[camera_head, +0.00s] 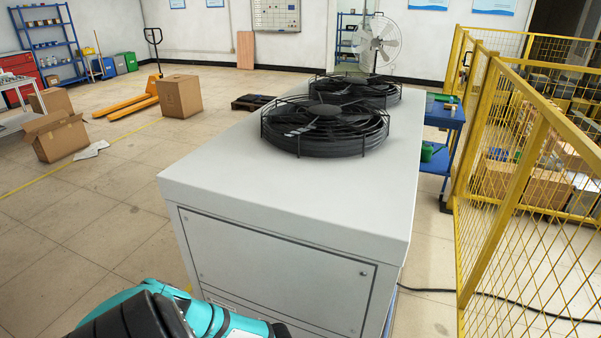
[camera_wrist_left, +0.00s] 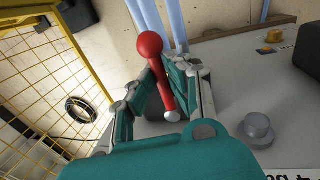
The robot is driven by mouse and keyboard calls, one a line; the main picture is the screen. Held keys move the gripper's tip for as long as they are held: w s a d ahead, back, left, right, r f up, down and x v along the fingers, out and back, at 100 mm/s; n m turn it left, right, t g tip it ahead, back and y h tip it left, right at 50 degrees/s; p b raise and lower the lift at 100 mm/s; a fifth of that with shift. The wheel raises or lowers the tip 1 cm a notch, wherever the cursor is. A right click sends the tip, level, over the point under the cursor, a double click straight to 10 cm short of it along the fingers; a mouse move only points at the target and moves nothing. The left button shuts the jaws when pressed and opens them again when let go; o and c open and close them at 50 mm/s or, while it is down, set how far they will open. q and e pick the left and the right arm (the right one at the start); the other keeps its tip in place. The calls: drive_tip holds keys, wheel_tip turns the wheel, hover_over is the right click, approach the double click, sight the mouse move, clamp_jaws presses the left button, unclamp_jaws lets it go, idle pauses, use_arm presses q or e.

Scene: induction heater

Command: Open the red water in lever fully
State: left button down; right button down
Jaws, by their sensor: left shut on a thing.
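In the left wrist view, the red lever (camera_wrist_left: 158,72) has a round red ball at its upper end and a pale pivot at its lower end. It stands between the two teal fingers of my left gripper (camera_wrist_left: 153,88), which is shut on it. Pale blue pipes (camera_wrist_left: 167,22) run just behind the ball end. In the head view only part of my left arm shows at the bottom; its gripper is out of frame there. My right gripper is in neither view.
A large white cabinet (camera_head: 300,205) with black fans (camera_head: 328,125) on top fills the head view's middle. A yellow mesh fence (camera_head: 520,170) stands at its right. In the wrist view, a grey round knob (camera_wrist_left: 257,130) sits right of the gripper, on the grey panel (camera_wrist_left: 230,75).

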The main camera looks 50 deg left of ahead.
use_arm(q)
drive_tip(key=c, duration=1.3)
unclamp_jaws()
drive_tip(key=shift+r, duration=0.1)
drive_tip(key=r, duration=0.4)
drive_tip(key=a+r, duration=0.1)
drive_tip(key=r, duration=0.2)
drive_tip(key=s+a+r, duration=0.1)
drive_tip(key=r, duration=0.3)
drive_tip(key=shift+s+a+r, duration=0.1)
drive_tip(key=shift+r, duration=0.2)
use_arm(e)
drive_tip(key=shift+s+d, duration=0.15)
